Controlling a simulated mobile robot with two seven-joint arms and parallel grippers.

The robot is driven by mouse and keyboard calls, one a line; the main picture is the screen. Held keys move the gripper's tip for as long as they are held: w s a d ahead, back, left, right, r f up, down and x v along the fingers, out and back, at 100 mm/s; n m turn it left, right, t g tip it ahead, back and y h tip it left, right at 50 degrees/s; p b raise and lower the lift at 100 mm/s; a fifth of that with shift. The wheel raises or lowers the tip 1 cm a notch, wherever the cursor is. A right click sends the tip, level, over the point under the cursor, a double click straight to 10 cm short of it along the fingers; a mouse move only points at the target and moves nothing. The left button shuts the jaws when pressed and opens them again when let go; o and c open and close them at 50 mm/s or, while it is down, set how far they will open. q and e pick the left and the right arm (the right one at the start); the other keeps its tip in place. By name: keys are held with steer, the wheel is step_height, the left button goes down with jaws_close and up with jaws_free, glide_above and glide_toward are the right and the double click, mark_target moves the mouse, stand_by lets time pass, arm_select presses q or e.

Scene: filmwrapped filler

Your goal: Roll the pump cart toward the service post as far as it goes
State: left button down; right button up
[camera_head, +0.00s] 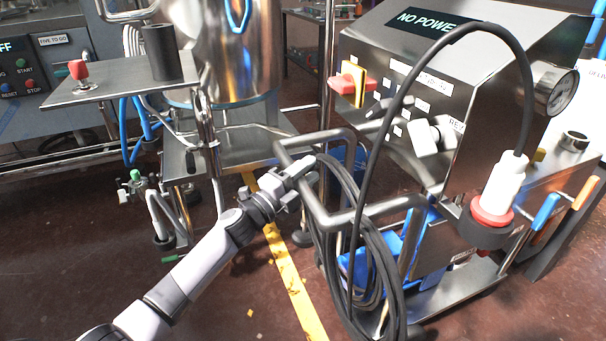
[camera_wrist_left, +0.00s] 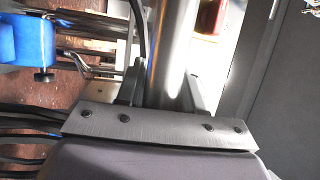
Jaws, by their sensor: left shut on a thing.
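The pump cart (camera_head: 440,110) is a steel cabinet at the right with a "NO POWER" display, a gauge, a red-and-yellow switch and a tubular handle (camera_head: 372,212) at its near left side. My left gripper (camera_head: 303,172) is shut on the handle's bar. In the left wrist view the bar (camera_wrist_left: 172,45) runs between the fingers of my left gripper (camera_wrist_left: 165,90). A black cable hangs in coils (camera_head: 385,290) below the handle. One cable arches over the cabinet to a white-and-red plug (camera_head: 499,190). I cannot pick out the service post. My right gripper is not in view.
A steel tank (camera_head: 240,50) stands on a wheeled frame at the left, with a side shelf (camera_head: 115,88) and blue hoses. A control cabinet (camera_head: 50,65) stands at the far left. A yellow floor line (camera_head: 295,290) runs beside the cart. The brown floor in front is mostly clear.

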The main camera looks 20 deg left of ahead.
arm_select(q)
steer(key=shift+s+d+f, duration=0.15)
steer(key=shift+d+f, duration=0.15)
steer(key=c, duration=0.9)
jaws_free()
steer(key=shift+o, duration=0.5)
steer(key=shift+a+r, duration=0.1)
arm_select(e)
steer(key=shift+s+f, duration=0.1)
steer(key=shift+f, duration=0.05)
arm_select(q)
steer(key=shift+a, duration=0.1)
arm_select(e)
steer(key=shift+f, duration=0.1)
arm_select(q)
steer(key=p+v, duration=0.1)
steer(key=v, duration=0.6)
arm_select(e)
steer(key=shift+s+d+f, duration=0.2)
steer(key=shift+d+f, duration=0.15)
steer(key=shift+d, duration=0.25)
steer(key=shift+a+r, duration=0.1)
